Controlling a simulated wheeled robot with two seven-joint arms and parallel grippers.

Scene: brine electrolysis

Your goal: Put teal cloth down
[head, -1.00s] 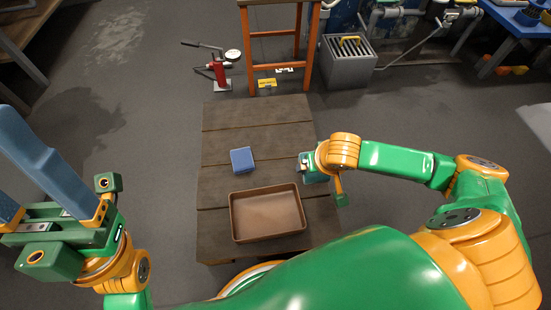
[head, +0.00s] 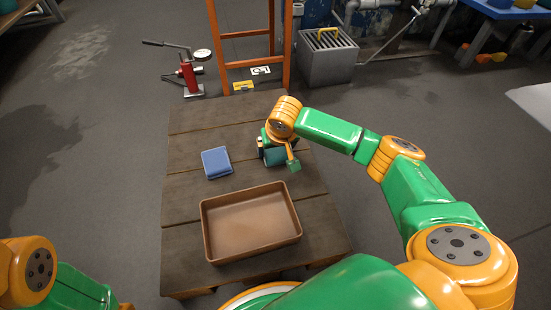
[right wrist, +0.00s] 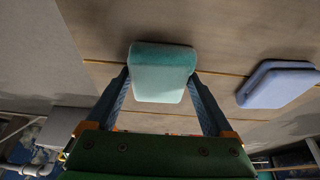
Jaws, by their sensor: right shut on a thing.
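The teal cloth (head: 275,157) is a folded block over the right part of the wooden table (head: 190,240). My right gripper (right wrist: 161,82) is shut on the teal cloth, which also shows between its two fingers in the right wrist view (right wrist: 162,72). In the head view the wrist covers much of the cloth. It is low over the boards; I cannot tell whether it touches them. My left gripper is out of view; only part of the left arm shows at the lower left.
A blue folded cloth (head: 216,162) lies left of my right gripper. An empty brown tray (head: 250,225) stands nearer to me. Bare boards lie around the blue cloth. Behind the table are a red pump (head: 190,80), an orange frame (head: 288,45) and a grey slotted bin (head: 327,65).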

